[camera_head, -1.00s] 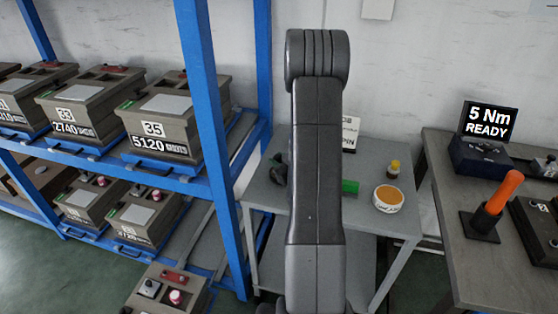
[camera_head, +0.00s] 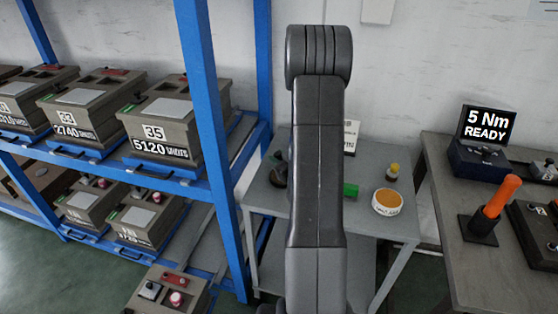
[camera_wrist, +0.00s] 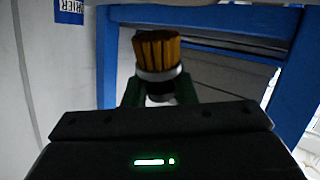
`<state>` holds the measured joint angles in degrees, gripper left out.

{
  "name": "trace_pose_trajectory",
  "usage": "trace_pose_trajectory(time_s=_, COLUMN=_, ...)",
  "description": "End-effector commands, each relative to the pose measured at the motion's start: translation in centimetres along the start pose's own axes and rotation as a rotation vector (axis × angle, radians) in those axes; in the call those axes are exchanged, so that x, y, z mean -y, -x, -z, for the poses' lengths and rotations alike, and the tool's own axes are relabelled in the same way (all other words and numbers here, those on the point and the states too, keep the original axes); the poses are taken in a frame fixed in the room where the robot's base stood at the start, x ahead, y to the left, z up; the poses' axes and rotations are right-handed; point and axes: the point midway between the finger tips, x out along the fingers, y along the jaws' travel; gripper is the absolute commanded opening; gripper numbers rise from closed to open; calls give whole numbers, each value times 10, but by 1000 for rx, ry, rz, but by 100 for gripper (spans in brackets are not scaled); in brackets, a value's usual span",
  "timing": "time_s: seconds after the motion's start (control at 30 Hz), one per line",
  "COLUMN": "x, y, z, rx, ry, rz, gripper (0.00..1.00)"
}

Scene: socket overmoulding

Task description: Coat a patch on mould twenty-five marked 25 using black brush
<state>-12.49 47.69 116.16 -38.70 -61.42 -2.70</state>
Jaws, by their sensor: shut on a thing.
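In the wrist view a brush (camera_wrist: 158,53) with orange-brown bristles, a pale band and a dark lower part stands between the green fingers of my gripper (camera_wrist: 160,92), which is shut on it. Its handle is hidden below the bristles by the gripper body. In the head view my arm hides the gripper and brush. Moulds sit on the blue rack at the left. The nearest upper one, marked 35 (camera_head: 160,125), reads 5120. I cannot make out a 25 on any mould in view. Lower-shelf moulds (camera_head: 143,219) have labels too small to read.
A blue rack post (camera_head: 207,130) stands left of my arm. A bench with a 5 Nm READY display (camera_head: 487,124) is at right.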

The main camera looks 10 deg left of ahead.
Motion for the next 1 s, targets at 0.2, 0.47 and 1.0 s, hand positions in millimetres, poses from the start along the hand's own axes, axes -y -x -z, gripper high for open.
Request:
trace_pose_trajectory(time_s=0.2, x=-4, y=5, z=19, rx=0, ry=1, rz=0, gripper=2)
trace_pose_trajectory(time_s=0.47, x=-9, y=11, z=39, rx=-1, ry=1, rz=0, gripper=2)
trace_pose_trajectory(time_s=1.0, x=-10, y=12, z=42, rx=0, ry=0, rz=0, gripper=2)
